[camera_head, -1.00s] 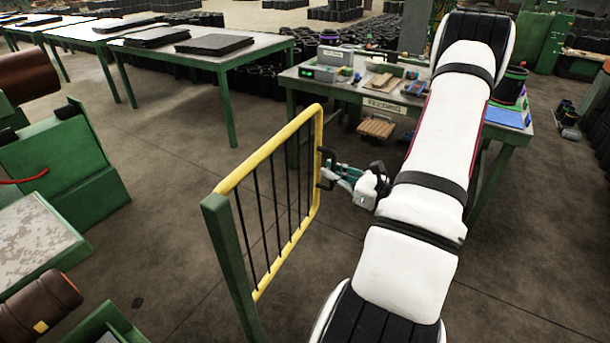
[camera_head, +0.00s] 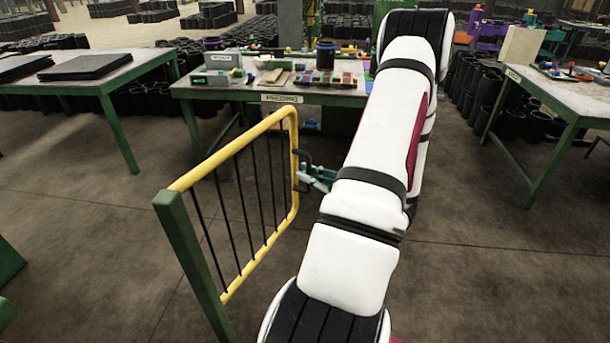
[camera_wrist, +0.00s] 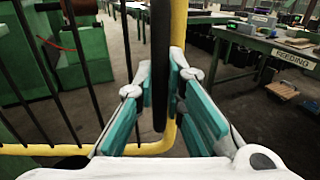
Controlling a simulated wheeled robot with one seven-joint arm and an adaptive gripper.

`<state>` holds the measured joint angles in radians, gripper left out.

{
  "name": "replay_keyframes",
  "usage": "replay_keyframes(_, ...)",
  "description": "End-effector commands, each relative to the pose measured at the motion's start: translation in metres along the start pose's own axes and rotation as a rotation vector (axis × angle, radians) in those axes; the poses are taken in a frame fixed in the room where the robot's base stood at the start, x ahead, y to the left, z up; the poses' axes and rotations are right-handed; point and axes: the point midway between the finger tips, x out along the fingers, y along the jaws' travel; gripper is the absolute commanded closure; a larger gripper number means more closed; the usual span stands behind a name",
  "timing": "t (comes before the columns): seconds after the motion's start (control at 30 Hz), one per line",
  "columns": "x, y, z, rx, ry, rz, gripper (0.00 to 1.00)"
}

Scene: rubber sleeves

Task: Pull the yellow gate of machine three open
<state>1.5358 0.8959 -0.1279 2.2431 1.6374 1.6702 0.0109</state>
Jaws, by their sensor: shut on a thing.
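The yellow gate (camera_head: 295,160) with black bars hangs from a green post (camera_head: 190,255) in the head view. A dark handle (camera_head: 302,170) sticks out from its free end. My gripper (camera_head: 312,176) is at that handle, partly hidden by my white arm. In the wrist view my gripper (camera_wrist: 160,95) has its teal fingers on both sides of the upright dark handle (camera_wrist: 160,60), shut on it. The gate's yellow frame (camera_wrist: 179,30) stands just behind the handle in the wrist view.
A bench with a FEEDING sign (camera_head: 282,98) stands beyond the gate, loaded with small parts. Another table (camera_head: 560,100) stands at the right and a green-legged table (camera_head: 85,85) at the back left. Green machinery (camera_wrist: 75,50) shows behind the bars. Open floor lies around the gate.

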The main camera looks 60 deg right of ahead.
Motion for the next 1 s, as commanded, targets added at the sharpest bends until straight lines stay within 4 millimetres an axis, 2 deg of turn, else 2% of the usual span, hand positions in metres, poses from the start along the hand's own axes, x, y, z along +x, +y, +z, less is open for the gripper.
replay_keyframes(0.23, 0.0, 0.001, 0.0, 0.0, 0.0, 0.001, 1.0)
replay_keyframes(0.27, 0.0, 0.001, 0.0, 0.0, 0.0, 0.001, 0.85)
replay_keyframes(0.33, 0.0, 0.001, 0.0, 0.0, 0.0, 0.001, 0.69)
replay_keyframes(0.73, -0.004, 0.0, 0.0, 0.0, 0.0, -0.001, 0.69)
replay_keyframes(0.87, -0.021, -0.001, -0.001, 0.0, 0.002, -0.003, 0.69)
replay_keyframes(1.0, -0.049, -0.001, -0.001, 0.0, 0.002, -0.005, 0.69)
